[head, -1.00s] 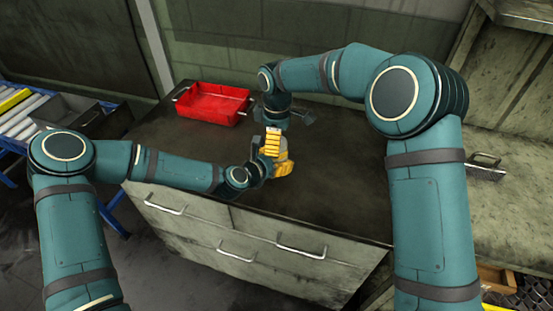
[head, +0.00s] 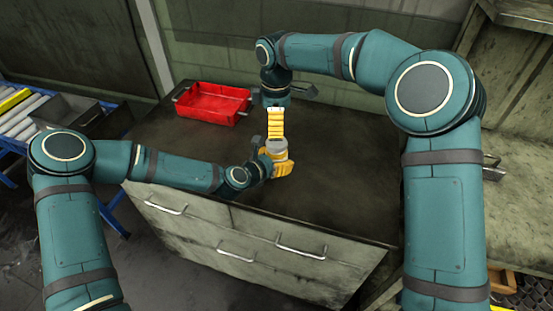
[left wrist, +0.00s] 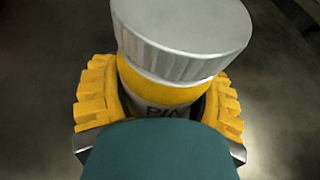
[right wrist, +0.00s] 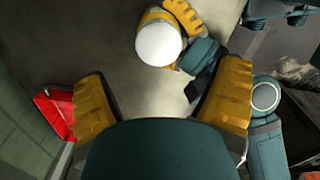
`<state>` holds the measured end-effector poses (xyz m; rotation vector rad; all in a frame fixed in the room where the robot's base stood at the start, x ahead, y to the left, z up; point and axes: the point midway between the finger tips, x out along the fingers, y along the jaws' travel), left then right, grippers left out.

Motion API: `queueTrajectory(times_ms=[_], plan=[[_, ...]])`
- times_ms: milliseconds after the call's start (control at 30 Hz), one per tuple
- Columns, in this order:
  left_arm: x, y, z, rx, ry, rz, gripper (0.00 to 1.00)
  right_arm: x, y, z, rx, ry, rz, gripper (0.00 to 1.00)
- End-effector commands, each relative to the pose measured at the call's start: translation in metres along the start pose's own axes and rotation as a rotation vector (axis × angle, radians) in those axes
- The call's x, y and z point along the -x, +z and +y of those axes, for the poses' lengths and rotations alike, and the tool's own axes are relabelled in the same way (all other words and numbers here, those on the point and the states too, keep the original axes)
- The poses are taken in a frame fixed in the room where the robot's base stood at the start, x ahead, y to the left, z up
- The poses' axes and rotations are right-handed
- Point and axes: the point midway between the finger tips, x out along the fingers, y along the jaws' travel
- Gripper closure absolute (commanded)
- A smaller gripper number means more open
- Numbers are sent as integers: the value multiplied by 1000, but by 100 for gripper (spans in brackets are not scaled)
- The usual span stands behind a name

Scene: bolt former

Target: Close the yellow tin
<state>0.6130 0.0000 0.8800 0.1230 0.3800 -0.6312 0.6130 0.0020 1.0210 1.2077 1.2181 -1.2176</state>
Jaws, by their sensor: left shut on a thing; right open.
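The yellow tin (left wrist: 160,92) stands upright in my left gripper (head: 279,166), whose yellow fingers clasp its body on both sides. Its grey ribbed lid (left wrist: 183,40) sits on top, and a thin silver edge shows just under it. I cannot tell whether the lid is tight. The lid shows from above in the right wrist view (right wrist: 159,44) and as a small grey disc in the head view (head: 276,146). My right gripper (head: 277,136) points down above the lid. Its fingers are spread and empty in the right wrist view (right wrist: 163,75).
A red tray (head: 213,103) sits at the back left of the dark worktop (head: 335,165). The worktop to the right of the tin is clear. A drawer cabinet (head: 245,240) front drops away at the near edge. A grey box (head: 75,113) stands beyond the left side.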

Motion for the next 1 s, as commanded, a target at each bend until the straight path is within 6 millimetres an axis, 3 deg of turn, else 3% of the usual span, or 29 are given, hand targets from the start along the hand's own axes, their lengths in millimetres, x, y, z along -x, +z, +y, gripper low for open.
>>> queueTrajectory(times_ms=[200,567,767,1000], plan=[[0,0,0,0,0,-1,100,12,2,1,77,5,1,11],[0,0,0,0,0,-1,100,12,2,1,82,5,-1,11],[0,0,0,0,0,-1,100,-6,3,1,82,3,-2,11],[0,0,0,0,0,-1,100,-42,2,0,82,2,-1,11]])
